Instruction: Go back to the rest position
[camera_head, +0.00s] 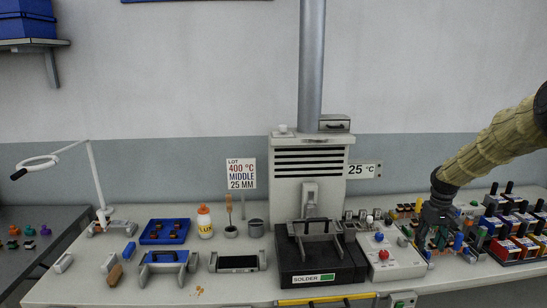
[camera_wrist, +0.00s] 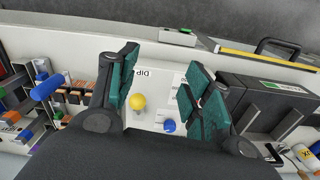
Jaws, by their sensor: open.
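My gripper (camera_head: 430,232) hangs at the right of the bench in the head view, at the end of my tan-sleeved arm. In the wrist view my gripper (camera_wrist: 160,92) has its two green-padded fingers spread apart. No object is held between them. Beyond the fingers lie a yellow ball-shaped piece (camera_wrist: 138,101) and a blue one (camera_wrist: 169,126) on a pale surface marked "DIP".
A black solder unit (camera_head: 318,262) stands mid-bench, with a white box with a red knob (camera_head: 390,255) beside it. Racks of coloured bins (camera_head: 510,245) crowd the right. A ring lamp (camera_head: 95,185) stands left.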

